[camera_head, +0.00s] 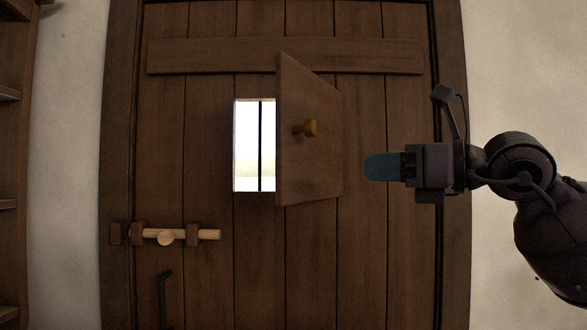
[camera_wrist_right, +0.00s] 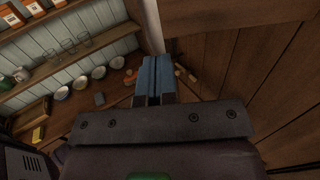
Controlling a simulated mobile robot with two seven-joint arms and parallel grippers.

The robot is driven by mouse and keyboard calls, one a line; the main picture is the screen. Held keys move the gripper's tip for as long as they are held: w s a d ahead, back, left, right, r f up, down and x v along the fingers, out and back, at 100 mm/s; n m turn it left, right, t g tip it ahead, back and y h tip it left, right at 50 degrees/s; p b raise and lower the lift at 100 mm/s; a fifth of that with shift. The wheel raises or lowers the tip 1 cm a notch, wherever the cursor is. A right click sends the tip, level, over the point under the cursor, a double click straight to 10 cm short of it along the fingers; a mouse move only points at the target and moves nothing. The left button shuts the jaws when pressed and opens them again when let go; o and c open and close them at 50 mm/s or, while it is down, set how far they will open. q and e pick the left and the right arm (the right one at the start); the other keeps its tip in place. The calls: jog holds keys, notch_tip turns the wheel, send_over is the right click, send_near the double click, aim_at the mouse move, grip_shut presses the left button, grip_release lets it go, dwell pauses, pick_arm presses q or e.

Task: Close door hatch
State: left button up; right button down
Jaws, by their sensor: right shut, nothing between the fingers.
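The door hatch (camera_head: 307,150) is a small wooden panel with a round knob (camera_head: 307,128). It stands swung open, hinged along the right side of a square opening (camera_head: 248,145) in the big wooden door (camera_head: 385,240). Bright light and a dark vertical bar show through the opening. My right gripper (camera_head: 382,166) is to the right of the hatch, apart from it, with blue fingers pointing left. In the right wrist view the two fingers (camera_wrist_right: 155,78) are shut together with nothing between them. My left gripper is not in view.
A wooden bolt (camera_head: 180,235) and a dark handle (camera_head: 164,295) are at the door's lower left. Shelves stand at the far left (camera_head: 10,150). The right wrist view shows bowls (camera_wrist_right: 80,82) and glasses (camera_wrist_right: 68,46) on shelves.

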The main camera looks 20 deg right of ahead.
aim_at(284, 171)
jog(key=p+x, duration=0.3)
jog(key=x, duration=1)
jog(key=shift+p, duration=0.3)
jog(key=shift+w+a, duration=0.35)
jog(key=shift+w+a+f, duration=0.1)
jog(key=shift+w, duration=0.05)
